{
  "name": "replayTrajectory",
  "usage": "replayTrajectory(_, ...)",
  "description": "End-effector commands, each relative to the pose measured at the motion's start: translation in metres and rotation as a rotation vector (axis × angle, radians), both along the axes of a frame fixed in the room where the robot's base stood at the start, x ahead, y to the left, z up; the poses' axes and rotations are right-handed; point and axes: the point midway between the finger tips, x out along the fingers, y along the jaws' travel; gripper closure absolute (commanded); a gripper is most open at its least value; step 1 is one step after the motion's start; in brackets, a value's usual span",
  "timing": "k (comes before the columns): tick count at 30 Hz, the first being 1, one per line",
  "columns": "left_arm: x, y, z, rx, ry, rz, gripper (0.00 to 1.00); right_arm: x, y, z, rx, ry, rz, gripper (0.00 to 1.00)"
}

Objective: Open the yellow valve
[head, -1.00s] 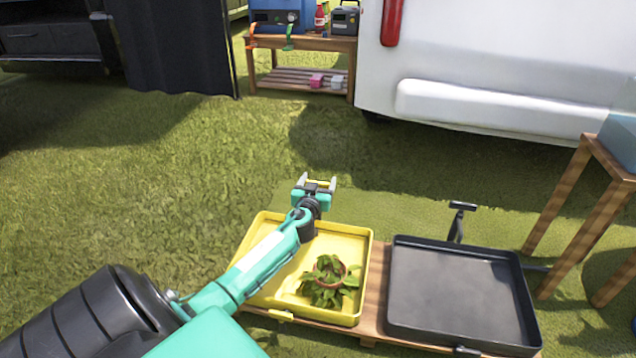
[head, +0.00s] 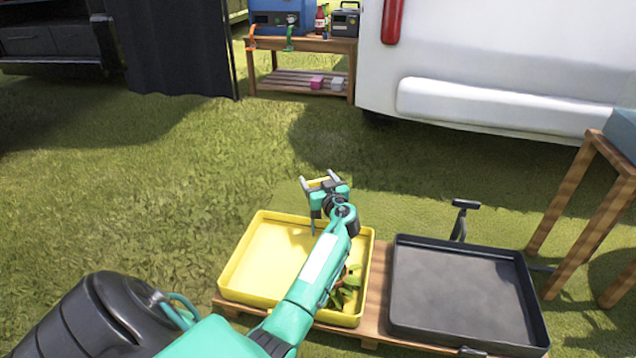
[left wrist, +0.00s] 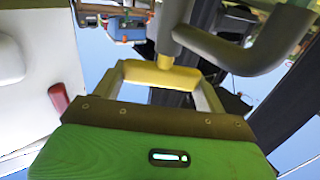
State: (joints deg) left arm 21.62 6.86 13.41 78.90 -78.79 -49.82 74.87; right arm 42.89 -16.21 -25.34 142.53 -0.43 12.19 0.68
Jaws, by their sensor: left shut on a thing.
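The yellow valve (left wrist: 160,75) shows in the left wrist view as a yellow bar across the space between my fingers, just below a grey bent pipe (left wrist: 245,48). My left gripper (head: 319,182) is at the far edge of the yellow tray in the head view. It also shows in the left wrist view (left wrist: 160,80), with a finger at each end of the yellow bar, shut on it. In the head view the valve is mostly hidden by the gripper. My right gripper is in neither view.
A yellow tray (head: 228,285) holds a potted plant (head: 346,288), partly covered by my left arm. A dark grey tray (head: 455,338) with a dark tap (head: 461,218) behind it lies to the right. A wooden table (head: 590,195) stands at the right. Grass lies open to the left.

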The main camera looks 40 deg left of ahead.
Motion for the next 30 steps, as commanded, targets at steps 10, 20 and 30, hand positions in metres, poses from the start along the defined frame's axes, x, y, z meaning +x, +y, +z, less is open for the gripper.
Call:
replayTrajectory(10, 0.0017, -0.0003, 0.0003, 0.000, 0.002, 0.331, 0.50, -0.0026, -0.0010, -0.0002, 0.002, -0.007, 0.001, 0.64)
replayTrajectory(20, 0.0008, 0.0004, 0.0008, 0.002, 0.001, 0.603, 0.50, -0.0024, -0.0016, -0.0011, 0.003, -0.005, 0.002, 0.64)
replayTrajectory(30, 0.0003, 0.0005, 0.0004, 0.001, 0.002, 0.760, 0.50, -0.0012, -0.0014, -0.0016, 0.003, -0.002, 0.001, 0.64)
